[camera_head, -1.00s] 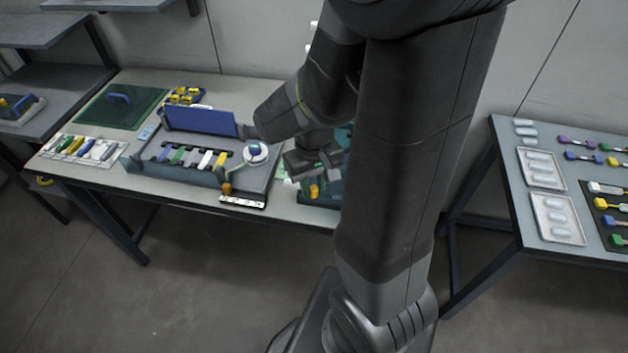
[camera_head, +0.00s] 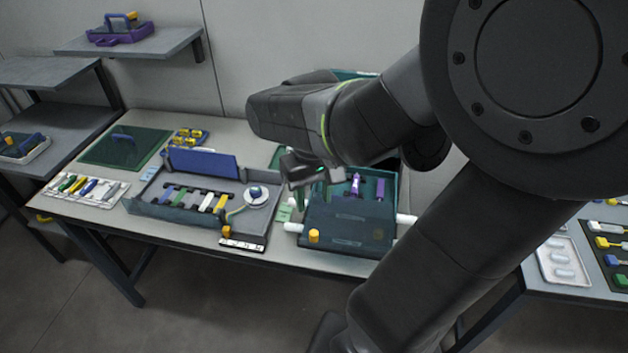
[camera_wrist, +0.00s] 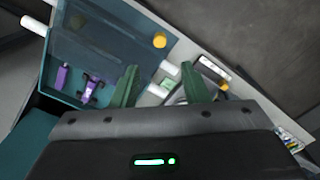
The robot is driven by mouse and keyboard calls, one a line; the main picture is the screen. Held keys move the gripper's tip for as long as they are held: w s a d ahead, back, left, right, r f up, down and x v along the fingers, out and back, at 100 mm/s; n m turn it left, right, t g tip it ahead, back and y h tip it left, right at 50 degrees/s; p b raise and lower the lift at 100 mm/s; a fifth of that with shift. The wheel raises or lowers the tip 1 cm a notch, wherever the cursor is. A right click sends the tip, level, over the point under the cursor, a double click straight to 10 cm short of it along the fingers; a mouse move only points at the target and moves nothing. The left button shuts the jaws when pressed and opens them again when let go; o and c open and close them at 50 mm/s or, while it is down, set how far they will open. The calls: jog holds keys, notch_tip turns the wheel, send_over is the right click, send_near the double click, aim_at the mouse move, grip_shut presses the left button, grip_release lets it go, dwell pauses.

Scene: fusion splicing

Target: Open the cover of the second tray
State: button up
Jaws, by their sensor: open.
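A teal tray (camera_head: 379,187) stands right of centre on the table, with purple pieces (camera_head: 355,184) inside its back part. A dark teal panel (camera_head: 345,228) lies over its front part, with a yellow knob (camera_head: 314,236) at its front left. The wrist view shows the panel (camera_wrist: 105,45), knob (camera_wrist: 160,40) and purple pieces (camera_wrist: 90,90) at upper left. My gripper (camera_head: 309,190) is open and empty, above the tray's left side; its green fingers (camera_wrist: 160,88) are apart. My arm hides some of the tray's back and right side.
A grey tray (camera_head: 165,211) with a raised blue cover (camera_head: 203,163) and several coloured pieces stands to the left. A green mat (camera_head: 105,150) and a rack of coloured tools (camera_head: 80,188) lie farther left.

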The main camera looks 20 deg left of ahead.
aim_at(314, 231)
jog(key=shift+r, duration=1.65)
jog(key=shift+f, duration=0.15)
notch_tip(314, 231, down, 13)
jog(key=shift+r+b, duration=0.1)
jog(key=shift+b, duration=0.25)
jog(key=shift+w+f, duration=0.1)
jog(key=shift+f, duration=0.35)
jog(key=shift+w, duration=0.2)
jog(key=shift+s+r, duration=0.1)
jog(key=shift+r, duration=0.1)
